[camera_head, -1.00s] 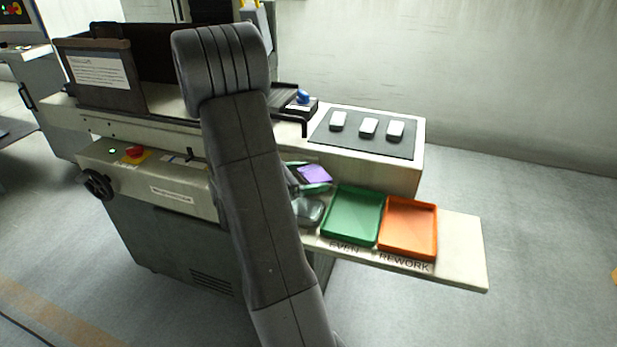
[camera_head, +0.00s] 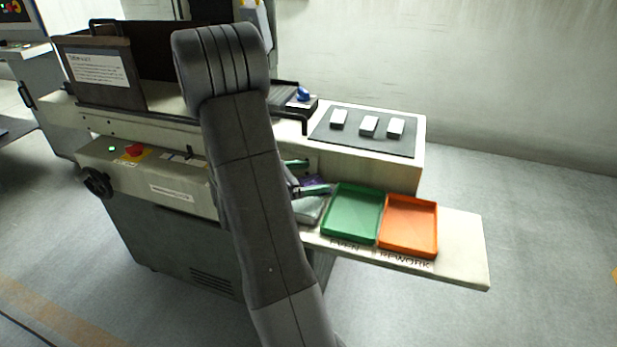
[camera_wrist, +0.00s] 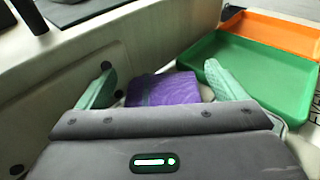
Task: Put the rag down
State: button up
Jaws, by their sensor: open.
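The purple rag (camera_wrist: 162,89) lies between the spread green fingers of my gripper (camera_wrist: 163,78) in the wrist view, apart from both fingers. Its near part is hidden by the gripper body. In the head view only a small purple patch of the rag (camera_head: 314,182) shows, between the open fingers of my gripper (camera_head: 305,177). The rag is low, by a grey tray (camera_head: 308,208) left of the green tray; my arm and gripper hide much of this spot, and I cannot tell exactly what lies under the rag.
The green tray (camera_head: 331,237), marked EVEN, and the orange tray (camera_head: 409,253), marked REWORK, stand empty on the shelf (camera_head: 463,250). A dark mat (camera_head: 345,143) with three white blocks lies on the machine top. The machine wall rises close behind my gripper.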

jog(key=shift+a+r, duration=0.15)
jog(key=shift+r, duration=0.45)
jog(key=v, duration=1.1)
jog(key=shift+s+a+p, duration=0.25)
jog(key=shift+a+p, duration=0.1)
jog(key=shift+p, duration=0.1)
jog(key=shift+w+d+f, duration=0.1)
jog(key=shift+d+f, duration=0.05)
jog(key=x, duration=0.4)
jog(key=b+x, duration=0.1)
jog(key=x, duration=0.7)
jog(key=shift+f, duration=0.4)
jog(key=shift+f+b, duration=0.25)
jog(key=shift+b, duration=0.15)
jog(key=shift+r, duration=0.15)
jog(key=shift+r, duration=0.15)
